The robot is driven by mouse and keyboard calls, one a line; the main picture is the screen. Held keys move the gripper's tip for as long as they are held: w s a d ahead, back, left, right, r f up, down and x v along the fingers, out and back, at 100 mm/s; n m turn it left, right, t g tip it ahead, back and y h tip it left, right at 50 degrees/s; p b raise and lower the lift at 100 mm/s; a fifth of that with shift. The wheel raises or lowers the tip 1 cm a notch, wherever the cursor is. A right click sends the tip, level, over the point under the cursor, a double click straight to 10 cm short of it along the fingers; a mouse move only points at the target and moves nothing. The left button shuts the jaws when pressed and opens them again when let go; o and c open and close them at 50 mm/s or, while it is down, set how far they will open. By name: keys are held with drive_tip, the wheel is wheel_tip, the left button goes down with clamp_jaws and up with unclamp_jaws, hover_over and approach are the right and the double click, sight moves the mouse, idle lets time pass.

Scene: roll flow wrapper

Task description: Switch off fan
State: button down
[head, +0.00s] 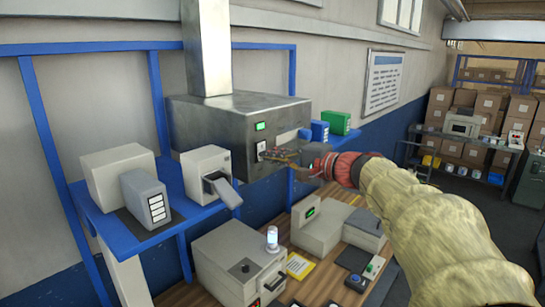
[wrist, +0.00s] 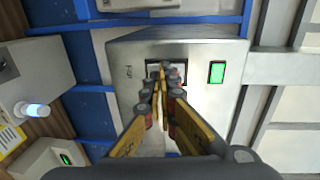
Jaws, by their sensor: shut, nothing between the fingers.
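The fan is a grey metal hood (head: 225,112) with a duct rising to the top of the head view; its front panel (wrist: 205,110) fills the middle of the wrist view. A lit green indicator (head: 260,126) sits on the panel, also bright in the wrist view (wrist: 217,72). The switch (head: 262,145) is below the indicator, in a dark frame (wrist: 168,65). My gripper (head: 270,153) is shut and empty, its fingertips (wrist: 161,76) right at the switch. They partly hide it, and I cannot tell whether they touch it or which way it is set.
A blue shelf (head: 124,236) at the left holds white and grey boxes. Blue and green boxes (head: 336,122) sit right of the hood. Below, a wooden bench holds a grey machine (head: 235,265) with a lit lamp (head: 272,238). Shelves with cartons stand far right.

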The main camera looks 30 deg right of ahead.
drive_tip(key=shift+w+f+b, duration=0.1)
drive_tip(key=shift+f+b, duration=0.1)
drive_tip(key=shift+b, duration=0.35)
drive_tip(key=b, duration=0.2)
drive_tip(key=t+b, duration=0.1)
drive_tip(key=b, duration=0.1)
drive_tip(key=shift+w+a+f, duration=0.1)
drive_tip(key=shift+w+f, duration=0.1)
drive_tip(key=shift+f, duration=0.1)
drive_tip(key=b, duration=0.3)
drive_tip(key=shift+f+t+y, duration=0.1)
drive_tip(key=shift+t+y, duration=0.2)
drive_tip(key=shift+b, duration=0.5)
